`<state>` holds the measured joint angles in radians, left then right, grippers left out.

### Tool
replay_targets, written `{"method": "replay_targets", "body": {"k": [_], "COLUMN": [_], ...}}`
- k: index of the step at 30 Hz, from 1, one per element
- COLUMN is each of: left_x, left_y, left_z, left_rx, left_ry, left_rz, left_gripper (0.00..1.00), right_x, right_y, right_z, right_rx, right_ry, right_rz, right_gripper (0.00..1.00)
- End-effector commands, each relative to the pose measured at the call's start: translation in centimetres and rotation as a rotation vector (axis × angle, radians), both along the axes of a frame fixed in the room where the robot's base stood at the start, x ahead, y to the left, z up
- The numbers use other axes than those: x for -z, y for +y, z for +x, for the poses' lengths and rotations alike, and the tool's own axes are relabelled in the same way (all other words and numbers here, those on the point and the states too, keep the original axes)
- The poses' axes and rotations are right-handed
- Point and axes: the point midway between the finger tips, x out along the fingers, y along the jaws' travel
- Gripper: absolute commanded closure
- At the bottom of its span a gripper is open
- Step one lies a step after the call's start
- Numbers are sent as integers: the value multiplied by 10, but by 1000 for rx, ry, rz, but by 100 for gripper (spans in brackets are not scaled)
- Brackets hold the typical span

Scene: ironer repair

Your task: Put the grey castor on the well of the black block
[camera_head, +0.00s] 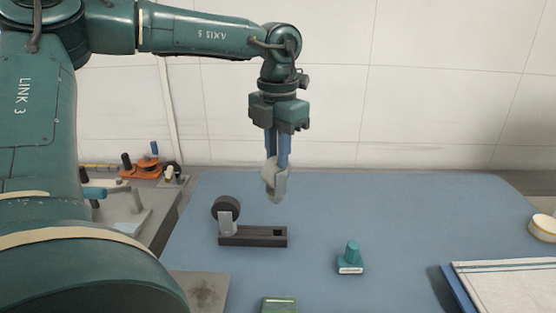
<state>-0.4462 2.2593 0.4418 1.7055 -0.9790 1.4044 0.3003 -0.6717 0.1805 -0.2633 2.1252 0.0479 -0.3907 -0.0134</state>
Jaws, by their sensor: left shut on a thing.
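My left gripper (277,166) comes down from the upper left and is shut on the grey castor (275,184). It holds the castor in the air, clear of the blue table surface. In the picture the castor is above the right part of the black block (256,241). The block is long and low, and a dark square well (279,233) shows near its right end. A dark wheel in a light grey bracket (226,209) stands at the block's left end. My right gripper is not in view.
A teal stamp-like piece (350,258) stands right of the block on the blue table (400,210). A green item (279,305) is at the front edge. Folded cloth (510,285) and a round cream-coloured item (543,227) lie at the right. Tools and an orange item (142,168) sit at the left.

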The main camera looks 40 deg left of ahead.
Motion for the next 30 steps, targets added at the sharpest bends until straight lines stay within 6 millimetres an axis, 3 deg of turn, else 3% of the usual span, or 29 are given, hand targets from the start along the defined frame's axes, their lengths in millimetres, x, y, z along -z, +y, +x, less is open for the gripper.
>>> {"method": "replay_targets", "body": {"k": [8,24,30], "left_x": [13,68,73], "left_y": [0,0,0], "left_z": [0,0,0], "left_rx": [1,0,0], "left_ry": [-1,-2,-2], "left_rz": [-1,-1,0], "left_gripper": [100,100,100], "right_x": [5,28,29], "right_y": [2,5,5], "right_z": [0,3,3], "right_rx": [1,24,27], "right_ry": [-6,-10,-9], "right_rz": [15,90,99], "right_gripper": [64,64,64]}}
